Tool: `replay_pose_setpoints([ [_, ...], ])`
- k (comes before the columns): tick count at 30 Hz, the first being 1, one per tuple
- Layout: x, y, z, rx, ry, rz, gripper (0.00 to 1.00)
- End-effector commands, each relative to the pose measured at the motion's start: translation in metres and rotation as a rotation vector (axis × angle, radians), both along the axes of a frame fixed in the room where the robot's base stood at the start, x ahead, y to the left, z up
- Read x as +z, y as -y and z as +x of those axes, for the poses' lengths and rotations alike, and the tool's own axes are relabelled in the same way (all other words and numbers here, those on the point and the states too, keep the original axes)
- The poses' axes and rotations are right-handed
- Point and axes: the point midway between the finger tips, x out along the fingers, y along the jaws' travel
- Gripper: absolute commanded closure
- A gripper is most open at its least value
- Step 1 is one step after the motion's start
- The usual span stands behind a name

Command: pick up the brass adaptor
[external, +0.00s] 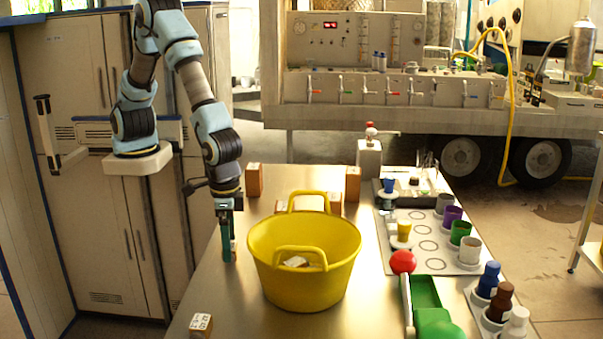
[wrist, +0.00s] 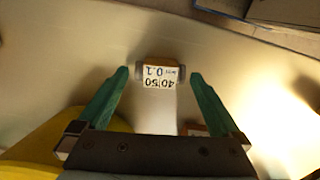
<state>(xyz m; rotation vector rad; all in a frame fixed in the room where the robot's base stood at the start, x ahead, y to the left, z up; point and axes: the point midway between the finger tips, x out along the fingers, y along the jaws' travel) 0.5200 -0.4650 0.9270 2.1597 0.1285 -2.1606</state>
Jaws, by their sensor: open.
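A small brown-gold piece with dark grey ends and a white face reading "40 50" and "0.1" (wrist: 161,76) lies ahead of my fingertips in the wrist view, roughly centred between them. It looks like the labelled block (external: 201,324) at the near left table edge in the external view. I cannot tell for sure that it is the brass adaptor. My gripper (external: 229,255) points down, left of the yellow tub, with its green fingers (wrist: 160,80) apart and nothing held between them.
The yellow tub (external: 303,252) stands close to the right of my gripper, with a pale labelled piece inside. Brown blocks (external: 254,180) (external: 353,184) stand farther back. A red ball (external: 402,262), green tray (external: 424,292) and cups are at right. Bare table lies around my gripper's near side.

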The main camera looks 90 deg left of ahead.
Motion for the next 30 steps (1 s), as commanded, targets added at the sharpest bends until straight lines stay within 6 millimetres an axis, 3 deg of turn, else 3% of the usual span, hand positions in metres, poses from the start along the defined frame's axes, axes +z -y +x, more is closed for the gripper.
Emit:
replay_pose_setpoints([
  [9,-0.0057,-0.0001,-0.0001,0.0,0.0,-0.001,0.01],
  [30,-0.0052,0.0,0.0,0.0,0.0,-0.001,0.8],
])
